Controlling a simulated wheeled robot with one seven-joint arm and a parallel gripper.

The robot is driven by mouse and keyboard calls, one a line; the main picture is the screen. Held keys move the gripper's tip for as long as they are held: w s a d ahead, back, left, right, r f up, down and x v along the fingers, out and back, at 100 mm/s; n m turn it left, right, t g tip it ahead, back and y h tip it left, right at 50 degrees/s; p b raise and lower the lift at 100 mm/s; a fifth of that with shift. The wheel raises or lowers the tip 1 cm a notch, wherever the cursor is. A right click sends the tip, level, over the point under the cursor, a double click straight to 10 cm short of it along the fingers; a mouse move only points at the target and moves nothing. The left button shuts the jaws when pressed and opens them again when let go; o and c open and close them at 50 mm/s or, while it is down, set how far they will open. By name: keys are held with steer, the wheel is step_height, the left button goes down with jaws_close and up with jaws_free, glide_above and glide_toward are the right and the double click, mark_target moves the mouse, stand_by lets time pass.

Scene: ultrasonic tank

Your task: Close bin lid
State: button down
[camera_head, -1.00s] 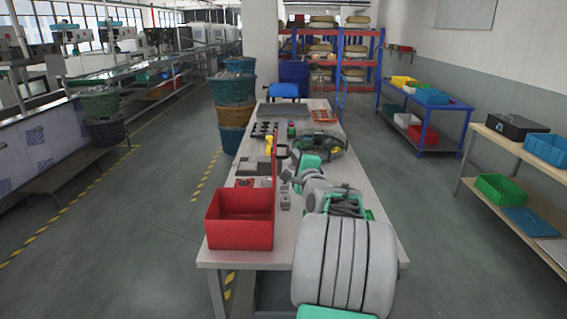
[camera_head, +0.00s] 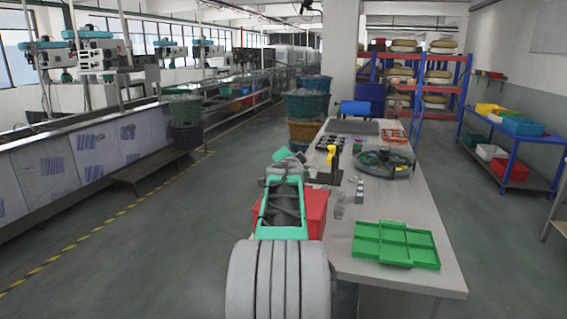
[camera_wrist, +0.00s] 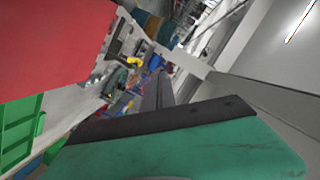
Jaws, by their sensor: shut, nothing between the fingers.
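The red bin (camera_head: 316,212) stands at the near left edge of the table, mostly hidden behind my arm in the head view. Its lid cannot be made out there. A large flat red surface (camera_wrist: 50,45) fills the upper left of the wrist view; I cannot tell whether it is the lid or a bin wall. My gripper (camera_wrist: 158,85) is shut and empty, its dark fingers to the right of the red surface and apart from it in the picture. In the head view the fingers are hidden by my arm.
A green divided tray (camera_head: 395,243) lies on the near right of the table (camera_head: 440,270). A yellow-handled tool (camera_head: 332,151) and a round dark-green fixture (camera_head: 384,161) sit farther back. The floor left of the table is clear up to a low bench (camera_head: 150,172).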

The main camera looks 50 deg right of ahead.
steer(key=w+f+n+b, duration=0.1)
steer(key=w+f, duration=0.1)
steer(key=f, duration=0.1)
steer(key=w+a+f+n+g+b, duration=0.1)
steer(key=w+f+n+b, duration=0.1)
steer(key=w+a+f+n+g+b, duration=0.1)
steer(key=w+f+n+b, duration=0.1)
steer(key=w+f, duration=0.1)
steer(key=shift+a+f, duration=0.2)
steer(key=shift+f, duration=0.15)
steer(key=shift+w+a+f+b, duration=0.1)
steer(key=shift+f+b, duration=0.2)
steer(key=shift+f, duration=0.15)
steer(key=shift+w+a+f+b, duration=0.1)
steer(key=shift+f+b, duration=0.15)
steer(key=shift+f, duration=0.15)
steer(key=shift+f, duration=0.15)
